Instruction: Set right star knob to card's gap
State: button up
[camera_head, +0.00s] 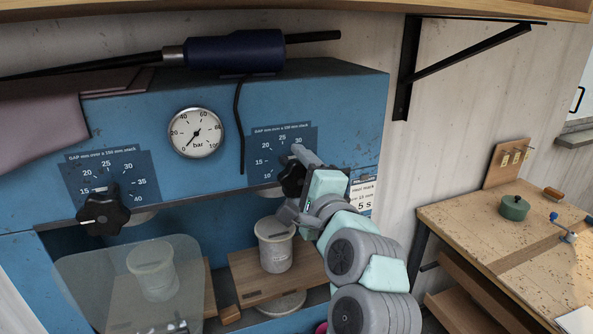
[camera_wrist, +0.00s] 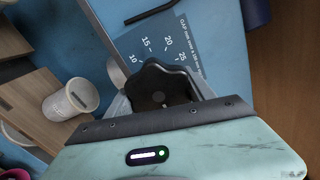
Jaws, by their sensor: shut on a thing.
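The right star knob (camera_head: 291,182) is black and sits at the right dial plate (camera_head: 270,143) on the blue press. My gripper (camera_head: 297,172) is shut on this knob, and my wrist hides part of it and the plate's right side. In the wrist view the black knob (camera_wrist: 158,86) lies between my grey fingers, beside the plate's numbers 10 to 25 (camera_wrist: 172,52). The knob's pointer is hidden, so I cannot read its setting. The white card (camera_head: 364,196) is right of the plate, partly covered by my arm; "13 mm" and "5 s" seem to show.
A left star knob (camera_head: 104,209) has its own plate (camera_head: 108,172). A pressure gauge (camera_head: 196,133) is between the plates. A white tub (camera_head: 275,247) stands on a wooden board below my gripper, and another (camera_head: 153,270) is behind a clear guard. A workbench (camera_head: 470,225) is at right.

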jog(key=n+b, duration=0.1)
jog(key=n, duration=0.3)
jog(key=shift+f+n, duration=0.1)
jog(key=shift+n, duration=0.2)
jog(key=n+b, duration=0.2)
jog(key=n, duration=0.2)
jog(key=shift+n, duration=0.3)
jog(key=n+b, duration=0.1)
jog(key=n, duration=0.1)
jog(key=n+b, duration=0.2)
jog(key=n, duration=0.1)
jog(key=shift+a+r, duration=0.1)
jog(key=shift+r, duration=0.1)
jog(key=n+b, duration=0.3)
jog(key=n, duration=0.2)
jog(key=shift+a, duration=0.1)
jog(key=n+b, duration=0.2)
jog(key=n, duration=0.2)
jog(key=shift+s+a+b, duration=0.1)
jog(key=shift+a+b, duration=0.05)
jog(key=shift+b, duration=0.2)
jog(key=n+b, duration=0.1)
jog(key=n, duration=0.3)
jog(key=shift+b, duration=0.35)
jog(key=n+b, duration=0.1)
jog(key=n, duration=0.2)
jog(key=shift+a+n, duration=0.15)
jog(key=shift+n, duration=0.25)
jog(key=n, duration=0.4)
jog(key=shift+n, duration=0.3)
